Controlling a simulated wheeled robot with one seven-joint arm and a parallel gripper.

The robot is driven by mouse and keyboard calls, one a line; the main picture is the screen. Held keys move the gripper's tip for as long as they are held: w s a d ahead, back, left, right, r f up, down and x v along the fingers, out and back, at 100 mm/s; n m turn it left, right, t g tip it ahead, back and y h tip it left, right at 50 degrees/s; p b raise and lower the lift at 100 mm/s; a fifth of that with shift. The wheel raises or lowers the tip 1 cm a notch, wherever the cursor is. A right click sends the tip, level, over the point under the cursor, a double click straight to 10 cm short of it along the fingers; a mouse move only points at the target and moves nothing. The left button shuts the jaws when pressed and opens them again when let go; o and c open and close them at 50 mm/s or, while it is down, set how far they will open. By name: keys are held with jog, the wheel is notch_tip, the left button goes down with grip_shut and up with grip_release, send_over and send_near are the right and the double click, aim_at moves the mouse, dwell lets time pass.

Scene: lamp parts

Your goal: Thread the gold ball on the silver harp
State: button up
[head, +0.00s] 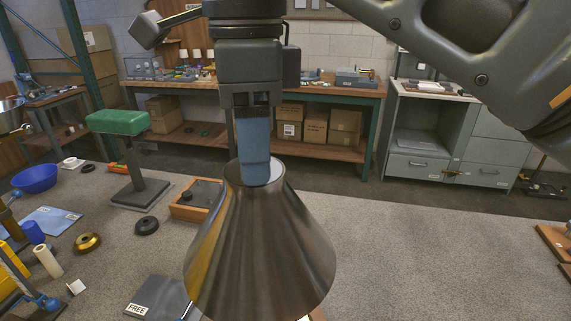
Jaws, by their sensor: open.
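A metallic cone-shaped lampshade (262,245) stands in the front middle of the head view, with its narrow open top upward. My gripper (254,168) points straight down at that top opening. Its blue fingers overlap the opening; I cannot tell how far inside they reach. One finger hides the other, and the gap between them does not show. I cannot make out the gold ball or the silver harp; the shade and fingers hide whatever is in the opening.
A grey plate marked FREE (150,298) lies left of the shade. An orange-brown tray (184,212) stands behind it. A green-topped stand (118,122), a gold ring-like part (87,242) and a blue bowl (35,179) are on the left.

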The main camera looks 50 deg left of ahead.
jog(key=n, duration=0.6)
jog(key=shift+n, duration=0.4)
jog(key=n, duration=0.6)
jog(key=shift+a+n, duration=0.1)
jog(key=shift+n, duration=0.3)
jog(key=shift+c, duration=0.3)
grip_shut()
jog(key=m, duration=0.6)
jog(key=shift+m, duration=0.4)
jog(key=m, duration=0.3)
jog(key=shift+m, duration=0.4)
jog(key=m, duration=0.3)
jog(key=shift+f, duration=0.1)
